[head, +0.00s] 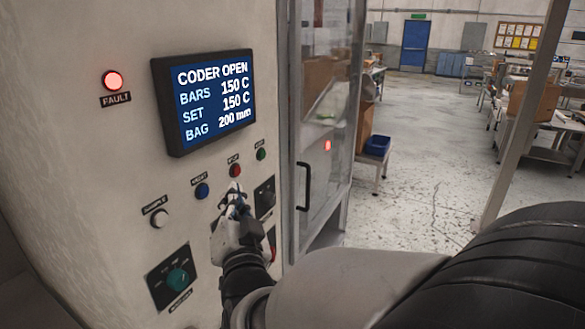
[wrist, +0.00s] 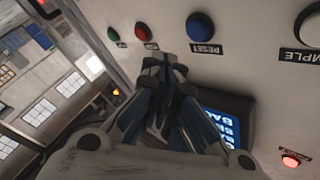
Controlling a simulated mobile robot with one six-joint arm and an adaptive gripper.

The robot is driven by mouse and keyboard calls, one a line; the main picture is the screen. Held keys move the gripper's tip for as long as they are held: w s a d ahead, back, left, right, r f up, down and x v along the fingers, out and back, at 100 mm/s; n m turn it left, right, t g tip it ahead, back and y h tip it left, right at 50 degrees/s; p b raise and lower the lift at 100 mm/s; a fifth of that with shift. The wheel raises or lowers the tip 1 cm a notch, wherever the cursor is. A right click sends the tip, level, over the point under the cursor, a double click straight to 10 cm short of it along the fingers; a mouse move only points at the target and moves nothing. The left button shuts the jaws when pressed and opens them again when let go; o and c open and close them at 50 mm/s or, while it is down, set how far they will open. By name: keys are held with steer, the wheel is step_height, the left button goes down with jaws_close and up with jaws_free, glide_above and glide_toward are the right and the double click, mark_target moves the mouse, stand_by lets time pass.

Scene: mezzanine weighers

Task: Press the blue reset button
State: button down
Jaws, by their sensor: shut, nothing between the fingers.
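The blue reset button (head: 202,190) is on the pale panel below the screen, in the row between the white sample button (head: 159,217) and the red stop button (head: 235,170). In the wrist view the blue button (wrist: 200,26) shows unobstructed above its RESET label, beyond my fingertips and a little right of them. My gripper (head: 236,190) is shut and empty, in front of the panel. In the head view its tips appear right of the blue button and just below the red one. In the wrist view the closed fingertips (wrist: 165,65) are apart from the blue button.
A screen (head: 208,100) reads CODER OPEN, and a red FAULT lamp (head: 112,81) glows to its left. A green button (head: 261,154) is right of the red one. A dial (head: 177,279) sits lower left. A glass door with a dark handle (head: 304,186) stands right of the panel.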

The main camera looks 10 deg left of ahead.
steer(key=shift+w+a+b, duration=0.2)
steer(key=shift+w+a, duration=0.1)
steer(key=shift+a, duration=0.45)
steer(key=shift+w+a+b, duration=0.2)
steer(key=shift+w+a, duration=0.1)
steer(key=shift+a, duration=0.4)
stand_by(0.4)
steer(key=shift+w+a+b, duration=0.15)
steer(key=shift+a+b, duration=0.25)
steer(key=shift+w+a, duration=0.15)
steer(key=shift+a, duration=0.2)
stand_by(0.8)
steer(key=shift+d+b, duration=0.1)
steer(key=shift+b, duration=0.2)
steer(key=shift+s+d+b, duration=0.3)
steer(key=shift+d+b, duration=0.2)
steer(key=shift+d, duration=0.15)
steer(key=d, duration=0.1)
steer(key=s+d+b, duration=0.1)
steer(key=d, duration=0.1)
steer(key=s+d+b, duration=0.1)
steer(key=shift+d, duration=0.3)
